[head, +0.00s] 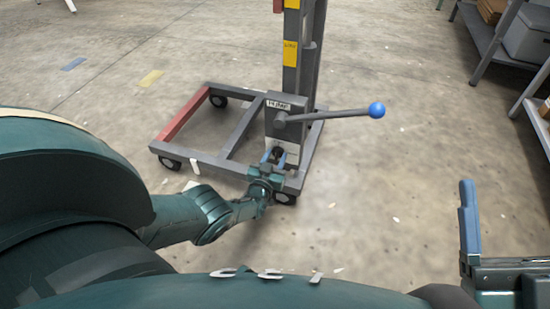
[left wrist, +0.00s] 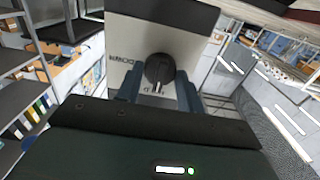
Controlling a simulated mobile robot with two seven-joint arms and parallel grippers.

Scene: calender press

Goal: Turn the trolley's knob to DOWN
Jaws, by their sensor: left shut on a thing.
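The trolley (head: 203,122) stands on the floor with a red and grey wheeled base, an upright mast and a lever with a blue ball. Its round black knob (left wrist: 158,72) sits on a pale plate low on the grey housing, and shows small and dark in the head view. My left gripper (head: 273,155) is at this plate, shut on the knob, with its fingers on both sides of it in the left wrist view. My right gripper (head: 470,215) shows at the lower right with one blue finger visible.
The blue-ended lever (head: 340,115) sticks out to the right above my left gripper. Shelves (head: 490,40) with boxes stand at the right edge. The concrete floor (head: 410,160) between the trolley and the shelves is mostly clear.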

